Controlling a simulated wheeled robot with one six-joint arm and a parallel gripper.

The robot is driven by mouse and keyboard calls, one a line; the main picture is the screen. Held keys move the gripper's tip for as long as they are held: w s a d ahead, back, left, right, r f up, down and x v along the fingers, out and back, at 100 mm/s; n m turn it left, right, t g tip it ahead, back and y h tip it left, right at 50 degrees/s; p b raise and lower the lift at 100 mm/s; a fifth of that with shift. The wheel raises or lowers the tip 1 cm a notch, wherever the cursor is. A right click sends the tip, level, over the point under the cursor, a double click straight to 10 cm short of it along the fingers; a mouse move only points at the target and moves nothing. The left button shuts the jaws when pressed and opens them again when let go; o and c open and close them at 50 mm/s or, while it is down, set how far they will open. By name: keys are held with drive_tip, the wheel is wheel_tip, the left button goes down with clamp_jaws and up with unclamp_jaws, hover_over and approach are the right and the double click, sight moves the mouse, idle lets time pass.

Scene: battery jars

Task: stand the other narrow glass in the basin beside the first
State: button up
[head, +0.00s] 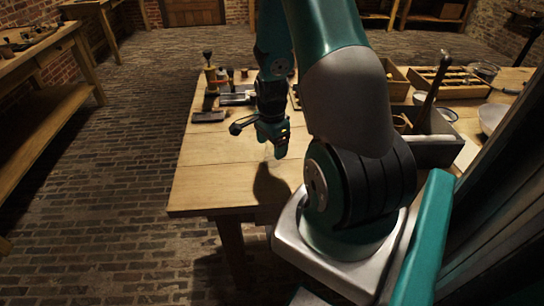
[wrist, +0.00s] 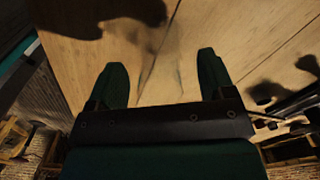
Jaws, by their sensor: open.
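My gripper (head: 278,148) hangs low over the front left part of the wooden table in the head view. In the wrist view its two dark green fingers (wrist: 162,62) are spread apart. A faint, see-through upright outline, perhaps a narrow glass (wrist: 158,45), shows between and beyond the fingers; I cannot tell if they touch it. In the head view no glass stands out clearly.
The wooden table (head: 205,178) is bare at its front left. Small dark instruments (head: 212,85) stand at its back left. A wooden divided tray (head: 452,82) and a pale bowl (head: 493,118) are at the right. A side bench (head: 48,50) stands far left.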

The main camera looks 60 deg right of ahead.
drive_tip(key=shift+f, duration=0.55)
drive_tip(key=c, duration=1.2)
drive_tip(key=shift+r, duration=0.2)
